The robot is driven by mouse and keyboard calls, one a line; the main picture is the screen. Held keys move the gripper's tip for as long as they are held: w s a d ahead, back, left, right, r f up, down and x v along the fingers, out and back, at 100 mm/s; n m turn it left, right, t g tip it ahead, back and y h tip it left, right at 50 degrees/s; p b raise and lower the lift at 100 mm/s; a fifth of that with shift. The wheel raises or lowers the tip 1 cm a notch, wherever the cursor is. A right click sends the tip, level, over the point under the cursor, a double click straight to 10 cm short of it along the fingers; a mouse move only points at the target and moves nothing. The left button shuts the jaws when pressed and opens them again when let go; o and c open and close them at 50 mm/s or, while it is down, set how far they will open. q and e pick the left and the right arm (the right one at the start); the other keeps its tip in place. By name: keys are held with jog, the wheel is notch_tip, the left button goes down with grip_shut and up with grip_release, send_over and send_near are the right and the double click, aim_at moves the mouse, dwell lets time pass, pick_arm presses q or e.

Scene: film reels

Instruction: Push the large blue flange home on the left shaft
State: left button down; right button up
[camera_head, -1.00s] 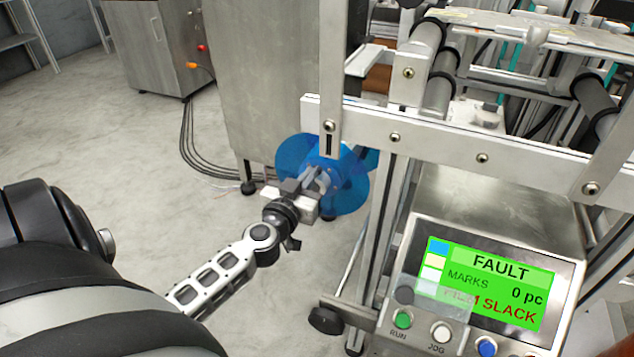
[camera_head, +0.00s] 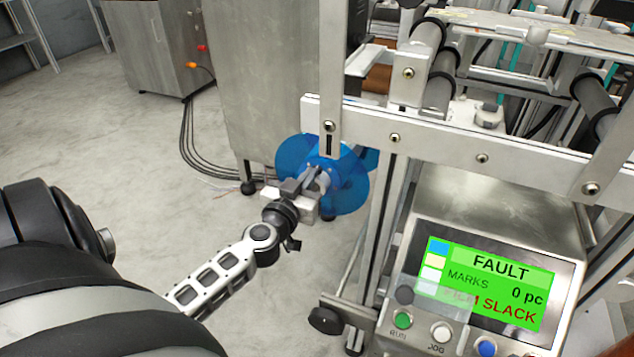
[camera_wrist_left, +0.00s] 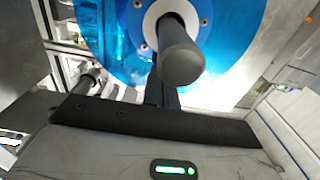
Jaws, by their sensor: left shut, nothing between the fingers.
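The large blue flange (camera_head: 352,190) is a translucent blue disc behind the white frame bar in the head view. In the left wrist view the flange (camera_wrist_left: 112,42) fills the top, with a pale bolted hub ring at its middle. The grey left shaft (camera_wrist_left: 182,55) sticks out through the hub toward the camera. My left gripper (camera_head: 318,180) is shut and empty in front of the flange, close to its hub. In the wrist view its dark fingers (camera_wrist_left: 160,88) reach up beside the shaft toward the hub. Whether they touch the flange cannot be told. My right gripper is not in view.
A white frame bar (camera_head: 440,147) crosses in front of the machine, with an upright post (camera_head: 331,70) partly hiding the flange. A control panel (camera_head: 490,285) reading FAULT stands at lower right. A steel cabinet (camera_head: 255,75) is behind. The floor at left is clear.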

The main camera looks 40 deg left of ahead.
pick_arm(q)
jog(key=shift+w+a, duration=0.15)
jog(key=shift+w, duration=0.4)
jog(key=shift+s, duration=0.1)
jog(key=shift+p+v, duration=0.65)
jog(key=shift+v, duration=2.3)
